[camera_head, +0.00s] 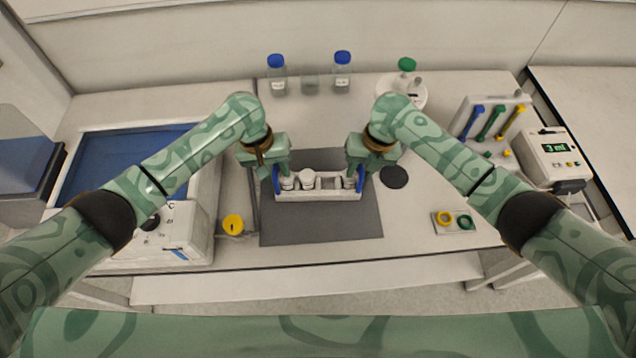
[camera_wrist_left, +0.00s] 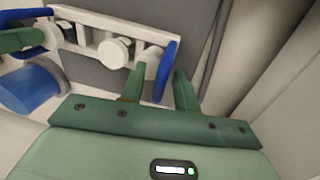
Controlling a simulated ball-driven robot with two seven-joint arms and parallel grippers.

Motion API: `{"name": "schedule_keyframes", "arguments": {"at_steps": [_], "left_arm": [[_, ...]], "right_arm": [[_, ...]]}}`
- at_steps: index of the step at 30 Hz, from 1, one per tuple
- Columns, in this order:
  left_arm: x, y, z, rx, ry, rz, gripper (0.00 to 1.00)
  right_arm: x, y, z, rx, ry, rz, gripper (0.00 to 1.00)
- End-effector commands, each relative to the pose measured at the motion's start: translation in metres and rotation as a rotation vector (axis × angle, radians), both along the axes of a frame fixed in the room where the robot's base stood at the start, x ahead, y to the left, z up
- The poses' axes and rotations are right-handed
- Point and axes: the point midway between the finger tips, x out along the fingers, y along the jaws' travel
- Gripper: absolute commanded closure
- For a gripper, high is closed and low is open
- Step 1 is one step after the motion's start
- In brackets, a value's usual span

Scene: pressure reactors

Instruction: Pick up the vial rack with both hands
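The vial rack (camera_head: 320,194) is a long white holder with blue end handles and several white-capped vials. It sits on the dark grey mat in the head view; the left wrist view shows part of it too (camera_wrist_left: 105,22). My left gripper (camera_head: 275,172) is at the rack's left end. In the left wrist view its two green fingers (camera_wrist_left: 162,85) stand apart on either side of a blue handle (camera_wrist_left: 167,68), with a gap showing beside it. My right gripper (camera_head: 360,172) is at the rack's right blue handle; its fingertips are mostly hidden.
The grey mat (camera_head: 320,228) has clear room in front of the rack. A black disc (camera_head: 394,177) lies close to the right gripper. Blue-capped bottles (camera_head: 277,78) stand behind. A yellow-topped item (camera_head: 233,224) is left; a small tray with rings (camera_head: 455,222) is right.

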Motion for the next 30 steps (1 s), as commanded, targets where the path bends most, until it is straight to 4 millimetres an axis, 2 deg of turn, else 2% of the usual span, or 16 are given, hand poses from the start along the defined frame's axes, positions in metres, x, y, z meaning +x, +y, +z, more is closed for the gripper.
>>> {"name": "schedule_keyframes", "arguments": {"at_steps": [3,4,7,20,30], "left_arm": [[0.000,0.000,0.000,0.000,0.000,0.000,0.68],[0.000,0.000,0.000,0.000,0.000,0.000,0.71],[0.000,0.000,0.000,0.000,0.000,0.000,0.99],[0.001,0.000,0.005,0.000,-0.002,0.000,1.00],[0.002,0.000,0.050,0.000,-0.017,0.000,1.00]], "right_arm": [[0.000,0.000,0.000,0.000,0.000,0.000,0.69],[0.000,0.000,0.000,0.000,0.000,0.000,0.72],[0.000,0.000,0.000,0.000,0.000,0.000,1.00],[0.001,0.000,0.006,0.000,-0.003,-0.001,1.00],[0.002,0.000,0.050,-0.001,-0.017,-0.001,1.00]]}}
